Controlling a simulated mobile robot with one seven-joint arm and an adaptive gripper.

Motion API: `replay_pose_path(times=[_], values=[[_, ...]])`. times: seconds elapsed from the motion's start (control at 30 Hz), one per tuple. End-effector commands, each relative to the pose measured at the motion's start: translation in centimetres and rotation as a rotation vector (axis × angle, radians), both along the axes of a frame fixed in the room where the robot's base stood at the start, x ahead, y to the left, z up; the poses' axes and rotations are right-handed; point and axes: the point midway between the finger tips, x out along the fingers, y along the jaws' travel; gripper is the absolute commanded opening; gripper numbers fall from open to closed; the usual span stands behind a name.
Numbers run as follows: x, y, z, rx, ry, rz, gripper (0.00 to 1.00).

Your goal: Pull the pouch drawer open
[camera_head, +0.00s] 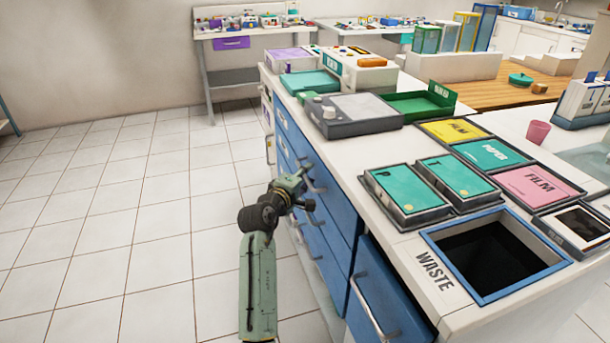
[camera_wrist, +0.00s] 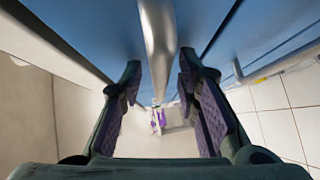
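The blue drawer fronts (camera_head: 336,209) line the side of the white counter; I cannot read which one is the pouch drawer. All the fronts near my gripper look closed. My gripper (camera_head: 304,178) is at the upper part of these fronts, beside a handle partly hidden by it. In the wrist view, a grey metal bar handle (camera_wrist: 160,45) runs between the two fingers of my gripper (camera_wrist: 160,78). The fingers stand apart with purple pads, and a gap shows on each side of the bar. The blue drawer front (camera_wrist: 215,25) lies just behind the handle.
A blue front with a long bar handle (camera_head: 370,305) sits below the waste opening (camera_head: 490,255). On the counter (camera_head: 370,145) are a grey device (camera_head: 350,115), a green tray (camera_head: 418,105) and several labelled boxes. The tiled floor (camera_head: 130,220) left of the drawers is clear.

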Motion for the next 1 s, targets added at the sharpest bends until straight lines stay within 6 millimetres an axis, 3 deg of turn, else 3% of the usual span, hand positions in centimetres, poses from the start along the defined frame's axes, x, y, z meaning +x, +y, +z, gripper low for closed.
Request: replay_pose_path(times=[0.17, 0.6, 1.0], values=[[-0.01, 0.00, -0.01, 0.000, 0.000, 0.000, 0.28], [-0.04, 0.02, 0.00, 0.000, 0.000, 0.000, 0.00], [-0.04, 0.03, 0.01, 0.000, 0.000, 0.000, 0.00]])
